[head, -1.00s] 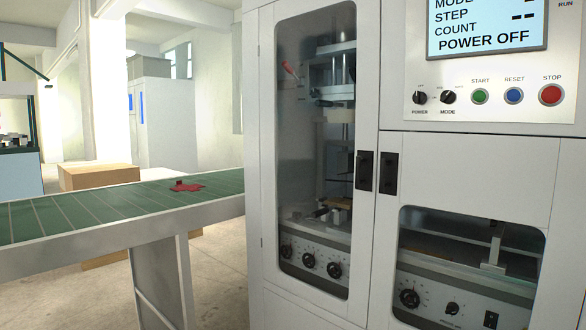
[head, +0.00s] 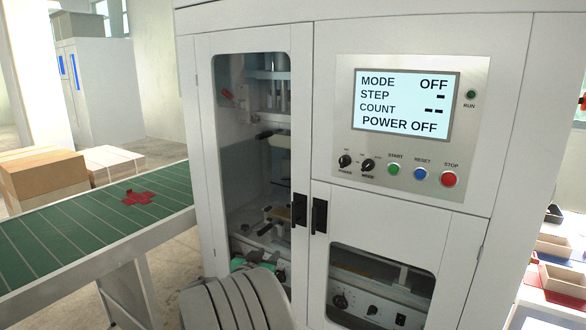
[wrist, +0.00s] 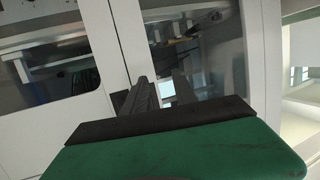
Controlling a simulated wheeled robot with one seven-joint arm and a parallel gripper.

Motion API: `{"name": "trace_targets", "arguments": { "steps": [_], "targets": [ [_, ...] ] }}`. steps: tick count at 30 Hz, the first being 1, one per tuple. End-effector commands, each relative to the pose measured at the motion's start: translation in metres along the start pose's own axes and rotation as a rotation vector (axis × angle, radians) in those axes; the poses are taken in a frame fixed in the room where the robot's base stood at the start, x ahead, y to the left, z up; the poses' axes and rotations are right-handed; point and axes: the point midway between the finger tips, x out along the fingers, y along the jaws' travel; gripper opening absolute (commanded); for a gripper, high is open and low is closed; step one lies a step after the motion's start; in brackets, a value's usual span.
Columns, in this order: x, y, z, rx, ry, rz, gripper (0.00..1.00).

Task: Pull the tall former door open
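The tall former door (head: 301,130) is the left door of the white machine, with a long glass window. It looks shut, flush with the front. Its black handle (head: 300,209) sits at the right edge, beside the handle (head: 320,214) of the lower right door. In the wrist view my gripper (wrist: 161,76) points at the machine front, its two dark fingers parted with a gap between them and nothing seen held. Dark shapes lie beside the left finger, and I cannot tell if it touches a handle.
A green conveyor (head: 75,235) with a red cross-shaped piece (head: 138,198) stands left of the machine. Cardboard boxes (head: 45,180) are behind it. The control panel (head: 410,125) reads POWER OFF. Trays (head: 562,279) lie on a table at the right.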

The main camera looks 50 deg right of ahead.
Motion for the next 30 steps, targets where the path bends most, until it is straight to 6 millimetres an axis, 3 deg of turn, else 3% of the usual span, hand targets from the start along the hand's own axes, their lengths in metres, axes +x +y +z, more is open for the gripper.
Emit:
{"name": "trace_targets", "arguments": {
  "steps": [1, 3, 6, 11, 21, 30],
  "targets": [
    [0.005, 0.014, -0.049, 0.004, 0.067, 0.031, 0.34],
    [0.014, 0.027, -0.078, 0.009, 0.156, 0.055, 0.34],
    [0.020, 0.038, -0.099, 0.008, 0.233, 0.069, 0.34],
    [0.034, 0.042, -0.106, 0.007, 0.259, 0.074, 0.34],
    [0.091, 0.045, -0.120, 0.007, 0.256, 0.072, 0.34],
    [0.098, 0.045, -0.120, 0.007, 0.258, 0.071, 0.34]
  ]
}}
